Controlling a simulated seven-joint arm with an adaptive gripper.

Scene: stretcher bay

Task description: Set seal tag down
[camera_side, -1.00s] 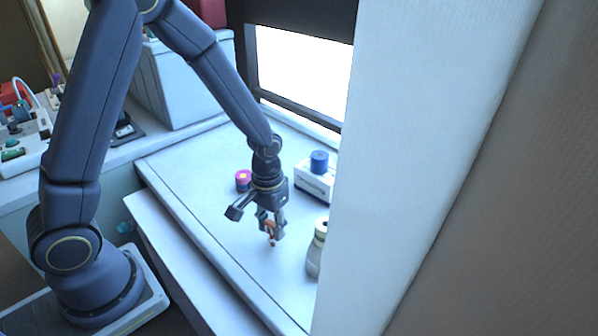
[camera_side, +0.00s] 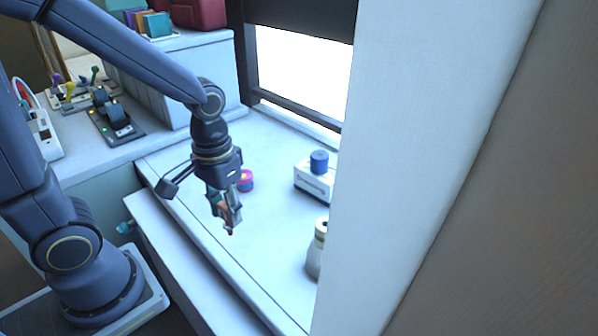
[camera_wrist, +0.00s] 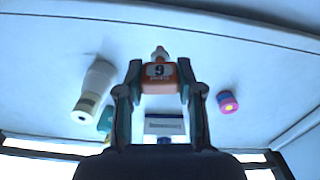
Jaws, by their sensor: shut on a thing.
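The seal tag (camera_wrist: 159,78) is an orange piece with a number that looks like 6 and a pale knob at its far end. My gripper (camera_wrist: 160,88) is shut on it in the wrist view, with a finger on each side. In the side view my gripper (camera_side: 229,222) points down over the white worktop (camera_side: 262,226), left of its middle. Only a small orange-red bit of the tag shows at the fingertips there. I cannot tell how high it is above the surface.
A pink and blue roll (camera_side: 246,181) stands just behind my gripper. A white box (camera_side: 314,184) with a blue cylinder (camera_side: 319,161) on it is further right. A pale bottle (camera_side: 315,262) is partly hidden by a white panel (camera_side: 415,150). The worktop's middle is clear.

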